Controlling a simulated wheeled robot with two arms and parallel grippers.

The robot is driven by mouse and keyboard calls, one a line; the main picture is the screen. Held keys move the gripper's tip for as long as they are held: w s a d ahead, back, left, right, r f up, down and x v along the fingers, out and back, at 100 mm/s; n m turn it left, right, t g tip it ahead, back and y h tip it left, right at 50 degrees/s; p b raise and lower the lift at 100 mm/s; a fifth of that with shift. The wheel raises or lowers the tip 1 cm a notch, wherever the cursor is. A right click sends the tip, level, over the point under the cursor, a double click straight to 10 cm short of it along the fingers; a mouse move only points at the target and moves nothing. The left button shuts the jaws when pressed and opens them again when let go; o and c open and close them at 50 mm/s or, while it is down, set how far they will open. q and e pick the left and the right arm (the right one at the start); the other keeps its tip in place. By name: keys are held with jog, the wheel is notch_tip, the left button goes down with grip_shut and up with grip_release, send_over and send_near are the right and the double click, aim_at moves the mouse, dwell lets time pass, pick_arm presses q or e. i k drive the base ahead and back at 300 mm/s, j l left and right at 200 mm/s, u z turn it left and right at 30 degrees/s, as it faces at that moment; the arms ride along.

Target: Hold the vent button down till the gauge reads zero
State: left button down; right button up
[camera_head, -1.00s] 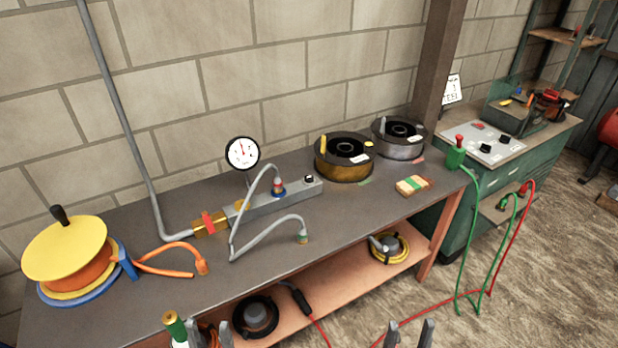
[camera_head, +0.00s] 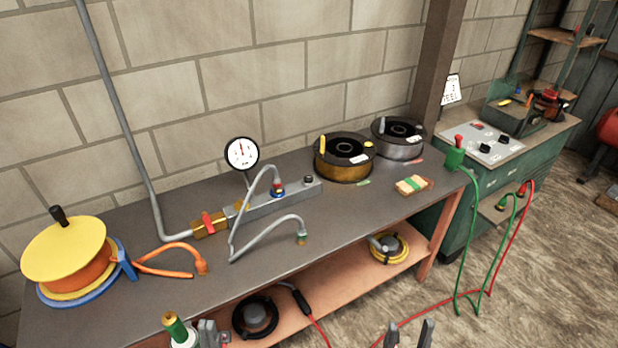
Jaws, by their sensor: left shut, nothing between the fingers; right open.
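The round white gauge (camera_head: 242,154) with a black rim stands above the grey manifold block (camera_head: 290,198) on the bench. Its needle is red and roughly upright, but the figures are too small to read. A small dark button (camera_head: 308,179) sits on top of the block near its right end; nothing touches it. I take it for the vent button, but cannot read a label. My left gripper (camera_head: 212,332) is shut and empty at the bottom edge, well in front of the block. My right gripper (camera_head: 408,334) is open and empty at the bottom, further right.
Grey hoses (camera_head: 262,240) arch from the block over the bench (camera_head: 150,215). A yellow and orange reel (camera_head: 66,252) stands left; two dark reels (camera_head: 343,158) stand right. A green-topped white object (camera_head: 176,329) is beside my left gripper. The front middle of the benchtop is mostly clear.

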aim_at(308, 179)
jog(key=i+l, duration=0.45)
jog(key=l, duration=0.2)
jog(key=i+l, duration=0.95)
jog(key=l, duration=0.3)
jog(key=u, duration=1.55)
